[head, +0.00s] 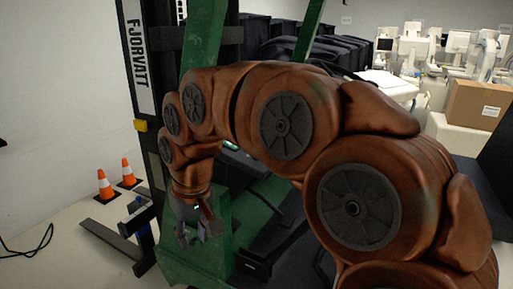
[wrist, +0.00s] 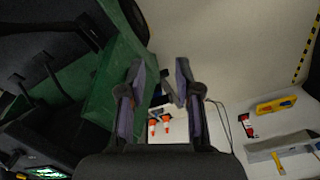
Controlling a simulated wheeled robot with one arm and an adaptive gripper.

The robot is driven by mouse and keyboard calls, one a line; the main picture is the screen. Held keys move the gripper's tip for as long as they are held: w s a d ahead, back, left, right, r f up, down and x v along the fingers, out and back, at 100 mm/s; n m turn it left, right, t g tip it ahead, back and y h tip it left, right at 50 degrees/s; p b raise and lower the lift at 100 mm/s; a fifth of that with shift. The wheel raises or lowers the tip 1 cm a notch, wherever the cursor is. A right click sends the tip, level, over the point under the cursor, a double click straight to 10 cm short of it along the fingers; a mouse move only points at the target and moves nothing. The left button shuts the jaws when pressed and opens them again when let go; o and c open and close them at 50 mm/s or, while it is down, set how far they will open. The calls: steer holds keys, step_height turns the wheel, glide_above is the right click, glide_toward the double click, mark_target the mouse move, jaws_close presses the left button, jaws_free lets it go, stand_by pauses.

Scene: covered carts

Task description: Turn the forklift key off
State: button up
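The forklift (head: 190,265) has a green body and a black mast lettered FJORVATT. Much of its cab is hidden behind my brown arm. A small lit green display (head: 231,146) shows just under my arm; it also shows in the bottom left corner of the wrist view (wrist: 45,172). I cannot make out the key in either view. My gripper (head: 194,238) points down in front of the green body. In the wrist view my gripper (wrist: 160,78) has its two fingers apart with nothing between them. The green bodywork (wrist: 112,80) lies to the left of the fingers there.
Two orange and white cones (head: 104,184) stand on the floor at left, by the forks (head: 105,233). Black covered carts (head: 325,55) stand behind the forklift. A cardboard box (head: 478,104) and white medical machines (head: 411,45) are at right. A yellow case (wrist: 276,105) shows in the wrist view.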

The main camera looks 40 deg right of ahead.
steer(key=w+d+r+m+t+h+p, duration=0.1)
steer(key=w+d+r+m, duration=0.25)
steer(key=d, duration=0.65)
steer(key=w+d+r+m+t, duration=0.15)
steer(key=d+r, duration=0.25)
steer(key=d, duration=0.6)
steer(key=w+d+r+m+t+h+p, duration=0.1)
steer(key=w+d+r+m, duration=0.25)
steer(key=d, duration=0.65)
steer(key=shift+n, duration=0.45)
steer(key=shift+p+x, duration=1.05)
steer(key=shift+x, duration=2.45)
steer(key=shift+a, duration=0.2)
jaws_close()
